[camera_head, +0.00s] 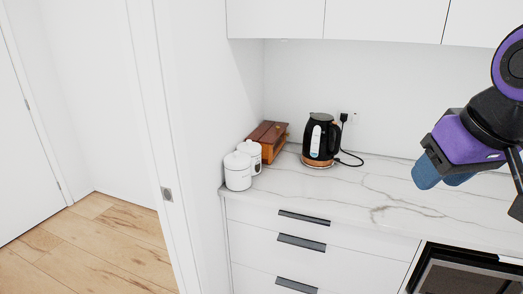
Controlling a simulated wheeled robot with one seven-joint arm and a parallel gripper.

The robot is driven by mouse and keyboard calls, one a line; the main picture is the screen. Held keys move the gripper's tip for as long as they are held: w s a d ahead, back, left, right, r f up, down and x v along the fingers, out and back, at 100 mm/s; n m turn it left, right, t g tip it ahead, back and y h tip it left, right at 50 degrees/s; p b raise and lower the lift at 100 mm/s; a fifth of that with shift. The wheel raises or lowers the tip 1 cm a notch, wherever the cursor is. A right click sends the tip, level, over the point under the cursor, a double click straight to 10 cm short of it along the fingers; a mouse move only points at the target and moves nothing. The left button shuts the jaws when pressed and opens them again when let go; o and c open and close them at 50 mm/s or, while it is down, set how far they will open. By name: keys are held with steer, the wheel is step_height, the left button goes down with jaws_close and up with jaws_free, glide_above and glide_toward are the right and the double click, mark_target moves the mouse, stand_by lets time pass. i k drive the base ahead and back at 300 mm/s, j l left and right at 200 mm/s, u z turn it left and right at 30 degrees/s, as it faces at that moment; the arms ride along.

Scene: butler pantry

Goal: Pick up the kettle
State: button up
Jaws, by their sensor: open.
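The kettle (320,139) is black with a pale strip on its side and a copper-coloured base. It stands upright at the back of the white marble counter (365,196), near the wall. A black cord runs from behind it to a wall socket. My gripper (440,180) is at the right of the view, with blue fingertips pointing down and left. It is open, empty and well apart from the kettle, to its right. Part of my arm is cut off by the picture's right edge.
Two white lidded canisters (237,171) and a brown wooden box (267,137) stand left of the kettle. White upper cabinets (380,18) hang above. The counter between kettle and gripper is clear. Drawers with dark handles (302,243) are below; a doorway is at left.

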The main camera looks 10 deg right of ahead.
mark_target(321, 139)
steer(key=i+l+u, duration=0.2)
steer(key=u, duration=0.2)
steer(key=i+l+u, duration=0.15)
steer(key=l+u, duration=0.2)
steer(key=i+l+u, duration=0.15)
steer(key=l+u, duration=0.25)
steer(key=i+l, duration=0.15)
steer(key=l, duration=0.2)
